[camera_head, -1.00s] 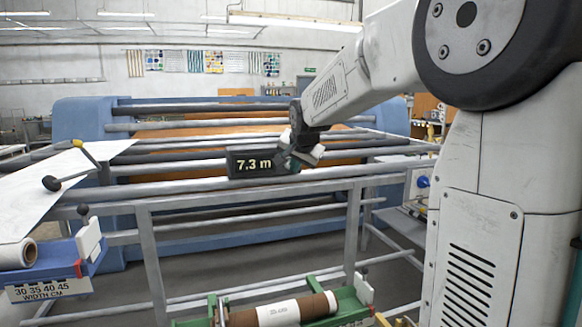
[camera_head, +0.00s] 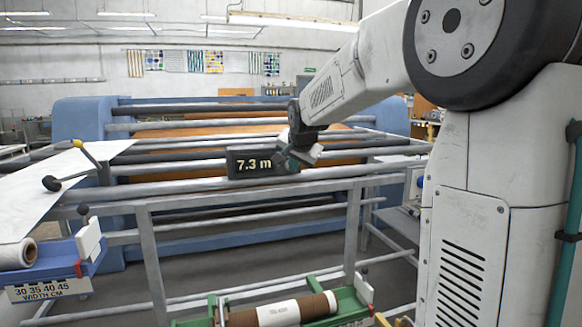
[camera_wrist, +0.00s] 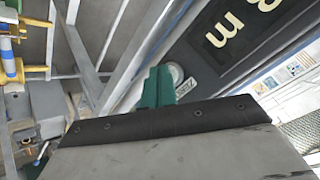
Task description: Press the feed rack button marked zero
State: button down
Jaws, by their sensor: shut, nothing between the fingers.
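The feed rack's dark display box (camera_head: 247,163) reads 7.3 m and sits on the rack's rail. In the wrist view the box's face (camera_wrist: 208,70) shows at upper right, with part of its digits. A pale round button (camera_wrist: 176,72) is on the near end of that face, with a small label (camera_wrist: 185,88) beside it, too small to read surely. My gripper (camera_wrist: 158,74) is shut and empty, its teal fingertips right beside the button and partly covering it. I cannot tell whether they touch it. In the head view my gripper (camera_head: 283,160) is at the box's right end.
The rack's grey rails and posts (camera_head: 150,255) stand in front of the blue calender press (camera_head: 85,120). A white sheet roll (camera_head: 18,254) is at left. A brown roll (camera_head: 245,318) lies in a green cradle (camera_head: 350,303) below. Grey floor shows between.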

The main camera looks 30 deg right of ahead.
dwell(0.5)
jog(key=shift+s+a, duration=0.2)
jog(key=shift+s, duration=0.45)
jog(key=shift+s, duration=0.1)
jog(key=s, duration=0.2)
jog(key=s+a, duration=0.1)
jog(key=s, duration=0.1)
jog(key=shift+s+a, duration=0.2)
jog(key=shift+s, duration=0.1)
dwell(0.6)
jog(key=s+a+f+n+g+y, duration=0.1)
jog(key=s+a+f+n, duration=0.3)
jog(key=s, duration=0.7)
jog(key=s+a+f+n+g+y, duration=0.1)
jog(key=s+a+f+n+g, duration=0.2)
jog(key=s+a, duration=0.5)
jog(key=s+a+f+n+g+y, duration=0.1)
jog(key=s+a+f+n+g, duration=0.2)
jog(key=s, duration=1.1)
jog(key=a+f+n, duration=0.1)
jog(key=a, duration=0.2)
jog(key=shift+a+f+n, duration=0.2)
jog(key=shift+f+n, duration=0.1)
jog(key=shift+n, duration=0.1)
